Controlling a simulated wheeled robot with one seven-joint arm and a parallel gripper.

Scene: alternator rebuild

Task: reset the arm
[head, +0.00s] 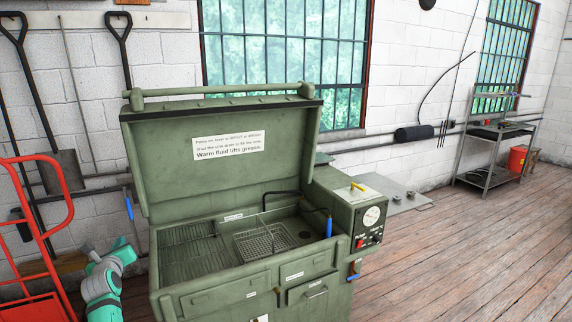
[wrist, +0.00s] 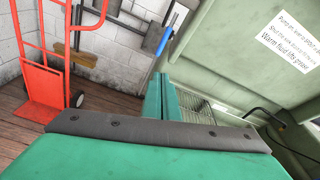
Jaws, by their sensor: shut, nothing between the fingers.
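My gripper (wrist: 162,95) shows in the wrist view as two teal fingers pressed together, with nothing between them. Beyond the fingers are the open sink and raised lid of the green parts washer (wrist: 225,52), tilted in the picture. In the head view, a teal and grey part of my arm stands at the lower left, beside the left side of the washer (head: 215,302). The fingers cannot be made out in the head view. I cannot tell from these views how far the fingers are from the washer.
A wire basket (head: 263,241) sits in the washer's sink. A control box (head: 357,210) with a dial is on its right. A red hand truck (head: 62,215) stands at the left, and shovels (head: 122,60) hang on the wall.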

